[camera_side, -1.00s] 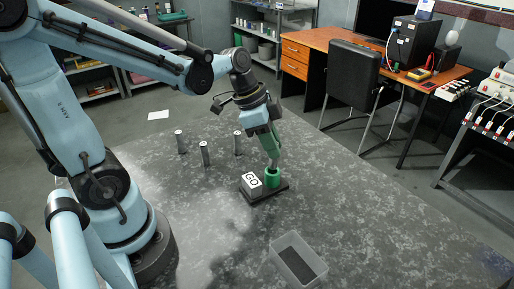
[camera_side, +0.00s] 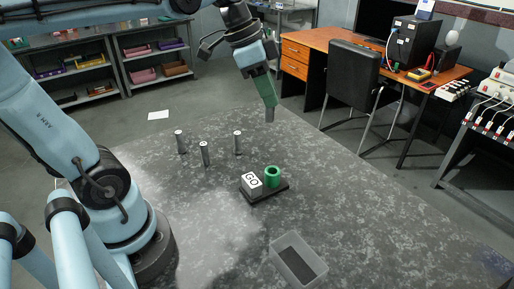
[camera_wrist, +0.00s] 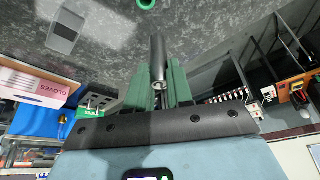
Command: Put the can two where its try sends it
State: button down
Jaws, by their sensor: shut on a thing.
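My gripper (camera_side: 269,104) has green fingers shut on a grey cylindrical can (camera_side: 270,115). It holds the can in the air, well above the table. In the wrist view the can (camera_wrist: 158,58) sticks out between the green fingers (camera_wrist: 158,88). Below stands the tester, a dark base (camera_side: 266,196) with a white-faced block reading "GO" (camera_side: 252,181) and a green ring-shaped socket (camera_side: 273,176). The socket is empty, and part of it shows at the top of the wrist view (camera_wrist: 146,3). No number can be read on the held can.
Three more grey cans stand upright on the table, at left (camera_side: 181,143), front (camera_side: 204,154) and right (camera_side: 238,143). An open clear-walled bin with a dark floor (camera_side: 281,266) sits near the front. The table between is clear. A chair (camera_side: 352,75) and desk stand behind.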

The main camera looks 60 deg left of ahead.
jog(key=shift+s+a+f+n+t+y, duration=0.15)
jog(key=shift+s+a+f+n+y, duration=0.85)
jog(key=shift+a+f, duration=2.3)
jog(key=shift+s+a+f+n+t+h, duration=0.15)
jog(key=shift+s+a+f+n, duration=0.35)
jog(key=shift+a+f+n, duration=2.05)
jog(key=shift+s+a+f+n+t+y, duration=0.2)
jog(key=shift+s+a+f+n+y, duration=0.45)
jog(key=shift+a+f, duration=3.4)
jog(key=shift+s+a+r, duration=0.1)
jog(key=shift+a+r, duration=0.7)
jog(key=shift+a, duration=0.1)
jog(key=c, duration=1)
grip_release()
